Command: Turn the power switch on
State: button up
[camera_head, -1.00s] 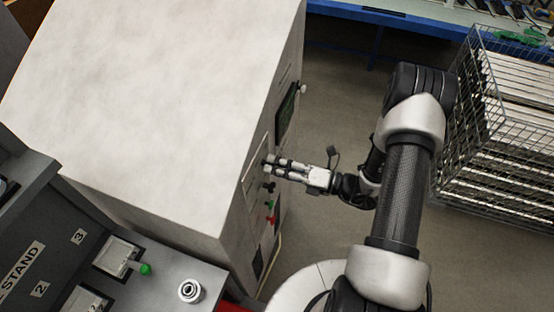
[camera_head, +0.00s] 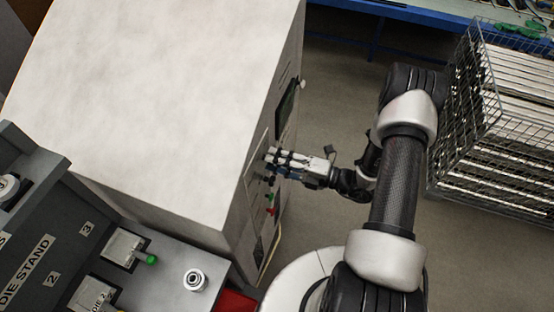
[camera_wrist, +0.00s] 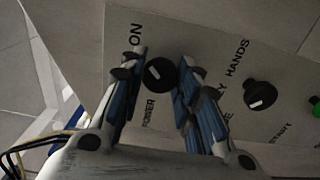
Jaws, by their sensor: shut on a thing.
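The power switch (camera_wrist: 160,73) is a round black knob with a white mark, on the sloping light panel in the wrist view. The printed words "ON" and "POWER" are beside it. My gripper (camera_wrist: 160,80) has one finger on each side of the knob and is shut on it; the fingers partly hide the lettering. In the head view my gripper (camera_head: 270,158) reaches left to the side panel of the large pale cabinet (camera_head: 160,90), and the switch is hidden there by the fingers.
A second black knob (camera_wrist: 260,95), near the word "HANDS", and a green button (camera_wrist: 316,107) sit to the right on the panel. A dark screen (camera_head: 287,106) is farther back on the cabinet. A grey die stand (camera_head: 170,285) is at lower left, a wire basket (camera_head: 490,120) at right.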

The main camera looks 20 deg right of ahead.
jog(key=o, duration=1.1)
jog(key=v, duration=1.2)
